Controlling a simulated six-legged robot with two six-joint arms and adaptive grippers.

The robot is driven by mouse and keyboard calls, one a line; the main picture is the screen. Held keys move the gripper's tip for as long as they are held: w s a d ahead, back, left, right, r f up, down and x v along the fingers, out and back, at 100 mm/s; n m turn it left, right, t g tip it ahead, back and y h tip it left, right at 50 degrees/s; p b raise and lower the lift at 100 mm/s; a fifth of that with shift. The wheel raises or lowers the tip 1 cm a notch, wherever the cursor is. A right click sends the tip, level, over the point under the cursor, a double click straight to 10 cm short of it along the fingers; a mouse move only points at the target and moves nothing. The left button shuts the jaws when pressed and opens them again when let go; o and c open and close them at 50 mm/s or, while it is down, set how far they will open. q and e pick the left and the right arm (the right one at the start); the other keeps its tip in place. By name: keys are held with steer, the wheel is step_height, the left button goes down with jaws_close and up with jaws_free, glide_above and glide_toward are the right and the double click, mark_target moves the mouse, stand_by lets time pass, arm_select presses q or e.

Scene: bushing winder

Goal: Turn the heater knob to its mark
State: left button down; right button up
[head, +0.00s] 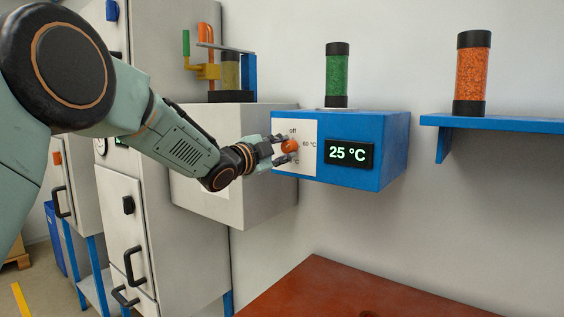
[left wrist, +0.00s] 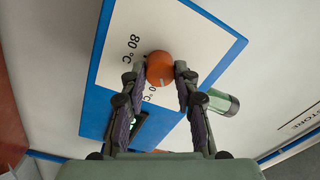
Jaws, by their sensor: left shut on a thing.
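The orange heater knob (head: 290,146) sits on a white label panel (head: 308,133) on the front of the blue heater box (head: 393,150). The panel reads "off" above the knob and "60 °C" to its right. The display (head: 349,154) reads 25 °C. My left gripper (head: 281,149) is shut on the knob from the left. In the left wrist view, the knob (left wrist: 160,68) lies between the fingertips of the gripper (left wrist: 158,77), and "80 °C" shows beside it. The knob's exact pointing is too small to tell. My right gripper is out of view.
A green-filled cylinder (head: 336,75) stands on the heater box. An orange-filled one (head: 472,72) stands on a blue shelf (head: 500,123) at right. A grey box (head: 255,195) is close behind my left forearm. A red-brown tabletop (head: 330,290) lies below.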

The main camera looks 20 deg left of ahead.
arm_select(q)
steer(key=m+b, duration=0.5)
steer(key=m, duration=0.1)
steer(key=shift+f+m+b, duration=0.1)
steer(key=shift+m+b, duration=0.3)
steer(key=m+b, duration=0.5)
steer(key=m, duration=0.1)
steer(key=shift+h, duration=0.3)
steer(key=m+b, duration=0.3)
steer(key=m, duration=0.4)
steer(key=shift+f+b, duration=0.1)
steer(key=shift+b, duration=0.3)
steer(key=m+b, duration=0.1)
steer(key=m, duration=0.2)
steer(key=shift+g+b, duration=0.3)
steer(key=shift+m+b, duration=0.65)
steer(key=shift+m, duration=1.05)
steer(key=c, duration=1)
jaws_free()
